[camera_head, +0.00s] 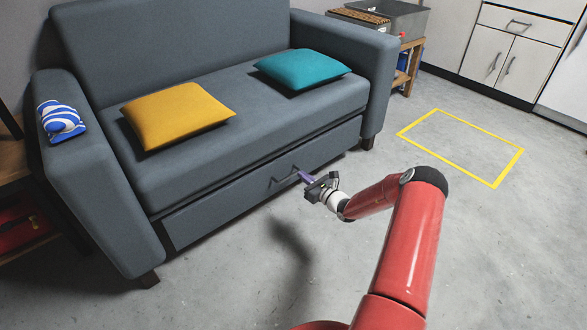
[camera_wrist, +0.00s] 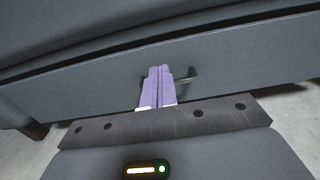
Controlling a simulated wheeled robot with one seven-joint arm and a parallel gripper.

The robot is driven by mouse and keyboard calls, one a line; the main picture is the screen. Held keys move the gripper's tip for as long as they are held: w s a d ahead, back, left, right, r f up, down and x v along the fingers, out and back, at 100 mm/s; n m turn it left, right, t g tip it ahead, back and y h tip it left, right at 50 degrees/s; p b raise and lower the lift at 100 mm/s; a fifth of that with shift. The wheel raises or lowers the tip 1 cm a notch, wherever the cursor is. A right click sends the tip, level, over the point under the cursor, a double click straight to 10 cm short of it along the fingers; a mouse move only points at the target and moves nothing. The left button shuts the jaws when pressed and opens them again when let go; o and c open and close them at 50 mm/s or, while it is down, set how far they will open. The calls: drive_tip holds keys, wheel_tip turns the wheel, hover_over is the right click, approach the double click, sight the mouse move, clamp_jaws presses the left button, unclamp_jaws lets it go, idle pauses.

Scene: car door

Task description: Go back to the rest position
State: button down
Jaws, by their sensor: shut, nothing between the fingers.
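My gripper (camera_head: 304,177) is in front of the grey sofa's lower drawer in the head view. Its purple fingers are together and empty, and they also show in the wrist view (camera_wrist: 160,85). The fingertips are close to the dark drawer handle (camera_head: 285,174), which appears behind them in the wrist view (camera_wrist: 185,78). I cannot tell whether they touch it. The drawer front (camera_head: 220,208) sits under the seat of the sofa (camera_head: 190,40).
A yellow cushion (camera_head: 178,115) and a teal cushion (camera_head: 300,69) lie on the seat. A blue-and-white striped cloth (camera_head: 60,120) lies on the left armrest. The floor has a yellow-outlined rectangle (camera_head: 465,116) at right. White cabinets (camera_head: 510,50) stand behind. Open floor lies in front of the sofa.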

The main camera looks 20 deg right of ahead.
drive_tip(key=v, duration=0.4)
drive_tip(key=s+a+r+n+g+y+p, duration=0.2)
drive_tip(key=s+a+r+n+g, duration=0.4)
drive_tip(key=a+r+n, duration=0.5)
drive_tip(key=s+a+r+n+g+y+p, duration=0.2)
drive_tip(key=s+a+r+n+g, duration=0.5)
drive_tip(key=a+r, duration=0.45)
drive_tip(key=s+d+r+n+t+h+p, duration=0.1)
drive_tip(key=s+r+n+h, duration=0.4)
drive_tip(key=s, duration=0.8)
drive_tip(key=s+d+r+n+h+p, duration=0.3)
drive_tip(key=s+r+n+h, duration=0.2)
drive_tip(key=s+r+n, duration=0.4)
drive_tip(key=s+r, duration=0.4)
drive_tip(key=r, duration=0.1)
drive_tip(key=shift+s+t+p, duration=0.25)
drive_tip(key=shift+t+p, duration=0.05)
drive_tip(key=shift+t, duration=0.1)
